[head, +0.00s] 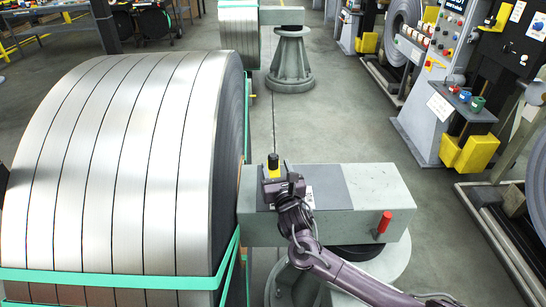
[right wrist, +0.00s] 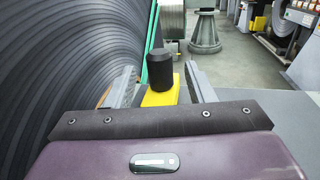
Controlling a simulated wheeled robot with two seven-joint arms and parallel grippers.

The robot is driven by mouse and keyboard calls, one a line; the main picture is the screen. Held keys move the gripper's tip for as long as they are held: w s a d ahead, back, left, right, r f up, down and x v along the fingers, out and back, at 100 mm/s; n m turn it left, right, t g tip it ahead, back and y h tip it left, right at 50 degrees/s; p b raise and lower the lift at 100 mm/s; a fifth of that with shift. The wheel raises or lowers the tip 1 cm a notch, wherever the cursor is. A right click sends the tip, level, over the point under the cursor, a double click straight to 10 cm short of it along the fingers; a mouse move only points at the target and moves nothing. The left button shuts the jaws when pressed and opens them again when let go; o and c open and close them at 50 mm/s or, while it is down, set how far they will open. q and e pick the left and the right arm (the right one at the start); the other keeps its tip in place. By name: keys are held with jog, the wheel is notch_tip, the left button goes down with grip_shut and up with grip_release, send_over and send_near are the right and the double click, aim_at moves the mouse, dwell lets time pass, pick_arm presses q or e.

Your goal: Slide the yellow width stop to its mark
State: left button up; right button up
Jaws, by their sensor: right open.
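The yellow width stop (head: 274,173) with its black knob stands on the grey arm block (head: 375,188), close to the side of the large steel coil (head: 120,150). It also shows in the right wrist view as a yellow block (right wrist: 158,97) under a black cylindrical knob (right wrist: 161,70). My right gripper (head: 273,178) is at the stop, coming from the near side. In the right wrist view its open fingers (right wrist: 160,76) stand one on each side of the stop, with gaps visible. I cannot make out the mark. My left gripper is out of view.
Green straps (head: 120,279) wrap the coil. A second pedestal (head: 291,62) stands behind. A control cabinet (head: 440,80) with yellow bins (head: 468,153) is at the right. Open floor lies between.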

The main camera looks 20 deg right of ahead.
aim_at(275, 163)
jog(key=w, duration=0.3)
jog(key=shift+w+d+f, duration=0.1)
jog(key=shift+w+f, duration=0.05)
jog(key=shift+w, duration=0.55)
jog(key=c, duration=0.8)
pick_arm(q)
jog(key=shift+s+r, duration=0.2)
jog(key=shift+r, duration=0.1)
pick_arm(e)
grip_shut()
